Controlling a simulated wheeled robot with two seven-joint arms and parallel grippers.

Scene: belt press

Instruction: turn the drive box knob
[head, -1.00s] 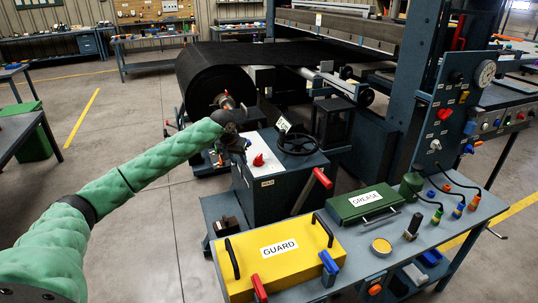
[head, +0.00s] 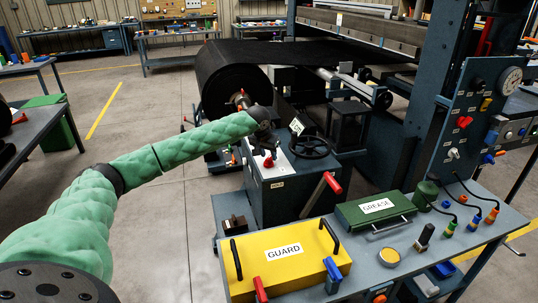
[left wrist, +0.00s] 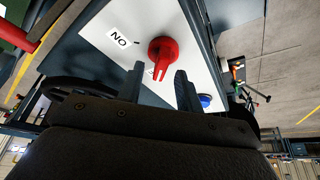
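The drive box (head: 290,204) is a dark blue cabinet with a pale sloped top panel. Its red knob (head: 268,163) shows just below my left gripper (head: 264,145), partly crowded by it. In the left wrist view the red knob (left wrist: 168,50) has a slotted grip pointing toward me, on a white panel with a label beside it. My left gripper (left wrist: 160,70) is open, its two dark fingers apart, with the knob's grip close to the gap between the fingertips. Nothing is between the fingers' bases. Contact cannot be told. My right gripper is not in view.
A black handwheel (head: 309,146) and a small sign (head: 297,125) stand on the box beside the knob. A blue button (left wrist: 205,101) is near one finger. A red-handled lever (head: 327,188) rises at the box's front right. A bench with a yellow guard (head: 290,275) stands in front.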

